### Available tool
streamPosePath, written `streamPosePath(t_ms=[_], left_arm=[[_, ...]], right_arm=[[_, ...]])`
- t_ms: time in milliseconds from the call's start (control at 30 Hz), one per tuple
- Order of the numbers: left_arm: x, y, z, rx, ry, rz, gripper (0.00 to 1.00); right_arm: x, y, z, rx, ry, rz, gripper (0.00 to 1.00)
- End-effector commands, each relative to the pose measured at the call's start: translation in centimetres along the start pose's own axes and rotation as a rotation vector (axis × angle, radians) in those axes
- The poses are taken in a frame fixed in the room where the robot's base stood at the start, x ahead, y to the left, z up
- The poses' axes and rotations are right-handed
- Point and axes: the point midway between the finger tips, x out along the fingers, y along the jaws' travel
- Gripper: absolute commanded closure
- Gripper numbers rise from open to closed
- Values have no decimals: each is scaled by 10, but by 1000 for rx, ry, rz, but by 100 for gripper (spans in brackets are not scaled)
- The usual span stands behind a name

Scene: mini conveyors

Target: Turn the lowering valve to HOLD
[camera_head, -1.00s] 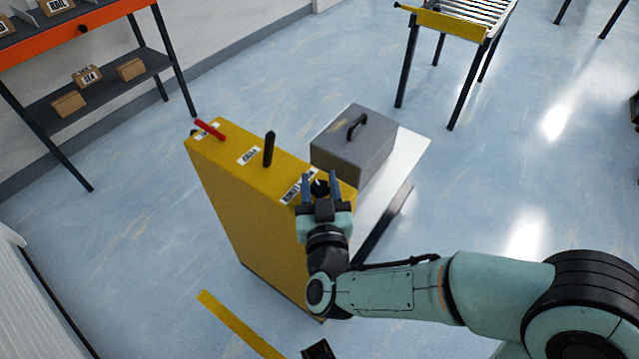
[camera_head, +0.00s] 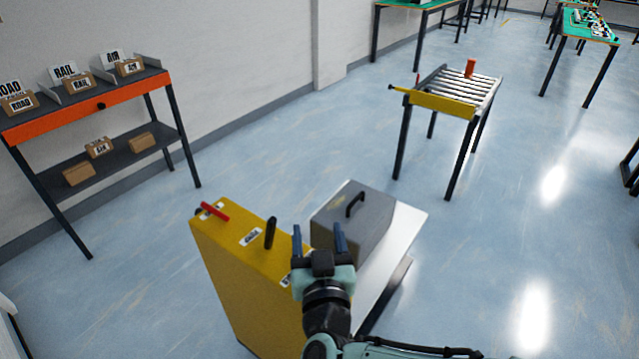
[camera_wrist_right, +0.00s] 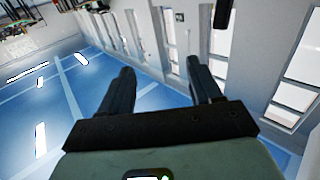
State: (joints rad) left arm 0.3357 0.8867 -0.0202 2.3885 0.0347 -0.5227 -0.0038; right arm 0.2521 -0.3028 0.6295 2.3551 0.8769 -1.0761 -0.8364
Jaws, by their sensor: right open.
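The yellow cabinet (camera_head: 250,290) carries a red lever (camera_head: 215,212), a black lever (camera_head: 270,232) and labels on its top. The lowering valve is hidden behind my right gripper (camera_head: 318,238) in the head view; only part of a label (camera_head: 285,281) shows beside it. My right gripper is open, its two fingers apart and empty, over the cabinet's right end in the picture. The same open fingers show in the right wrist view (camera_wrist_right: 163,75), with no valve between them. Whether the gripper touches anything is hidden. My left gripper is not in view.
A grey box (camera_head: 352,222) with a black handle sits on a pale platform (camera_head: 405,228) right of the cabinet. A roller conveyor (camera_head: 455,92) stands behind. An orange-edged shelf (camera_head: 90,112) with cartons stands at left. Floor between them is clear.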

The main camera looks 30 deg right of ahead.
Motion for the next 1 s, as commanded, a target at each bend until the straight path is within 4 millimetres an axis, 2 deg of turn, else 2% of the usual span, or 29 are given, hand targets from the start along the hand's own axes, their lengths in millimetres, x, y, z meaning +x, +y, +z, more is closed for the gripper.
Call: streamPosePath(t_ms=[33,233,433,600,1000], left_arm=[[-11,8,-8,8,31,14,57],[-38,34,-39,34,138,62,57],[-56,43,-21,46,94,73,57],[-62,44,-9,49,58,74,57],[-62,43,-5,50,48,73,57]], right_arm=[[-1,0,-17,3,4,1,36],[-1,0,-58,2,4,0,36],[0,0,-94,3,2,-1,36],[0,0,-107,1,1,0,36],[0,0,-108,0,0,0,36]])
